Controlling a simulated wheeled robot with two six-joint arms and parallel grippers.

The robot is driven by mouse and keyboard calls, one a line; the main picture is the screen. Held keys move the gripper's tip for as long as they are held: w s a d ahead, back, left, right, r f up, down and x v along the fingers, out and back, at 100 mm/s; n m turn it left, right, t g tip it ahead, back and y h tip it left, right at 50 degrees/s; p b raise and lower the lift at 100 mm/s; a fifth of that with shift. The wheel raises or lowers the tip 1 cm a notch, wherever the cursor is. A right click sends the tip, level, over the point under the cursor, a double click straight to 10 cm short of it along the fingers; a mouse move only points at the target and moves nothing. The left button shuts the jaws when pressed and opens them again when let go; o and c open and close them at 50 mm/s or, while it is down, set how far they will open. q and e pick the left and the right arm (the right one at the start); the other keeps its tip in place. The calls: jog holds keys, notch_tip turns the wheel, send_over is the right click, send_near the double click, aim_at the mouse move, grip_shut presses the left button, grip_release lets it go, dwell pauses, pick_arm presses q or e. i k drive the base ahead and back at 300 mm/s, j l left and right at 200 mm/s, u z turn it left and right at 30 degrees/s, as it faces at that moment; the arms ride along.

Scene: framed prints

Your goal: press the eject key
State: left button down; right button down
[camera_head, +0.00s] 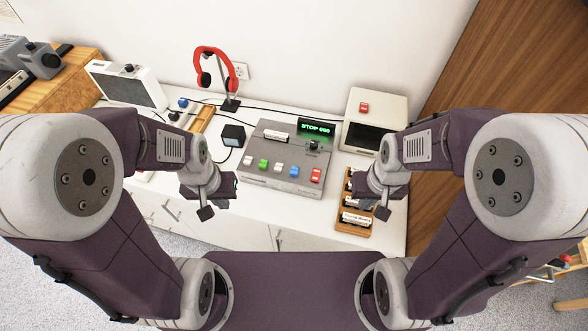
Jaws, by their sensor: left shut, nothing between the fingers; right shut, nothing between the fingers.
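A grey deck (290,150) sits on the white cabinet top. Along its front is a row of keys: a white key (248,160), a green key (264,164), another white key (280,169), a blue key (295,171) and a red key (316,175) at the right end. Their labels are too small to read, so I cannot tell which is eject. A green display (317,128) at the back reads "STOP" with digits. My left gripper (219,200) is shut and empty, left of the deck. My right gripper (369,201) is shut and empty, right of the deck.
A wooden tray (341,222) of labelled cylinders lies under my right gripper. A cream box with a red button (364,107) stands behind right. A small black cube (233,135), red headphones on a stand (213,65) and a white speaker-like box (127,85) stand left.

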aim_at(295, 170)
jog(key=j+z, duration=0.85)
jog(key=j, duration=0.25)
jog(key=j+z, duration=0.4)
jog(key=k+j, duration=0.05)
jog(key=j, duration=0.05)
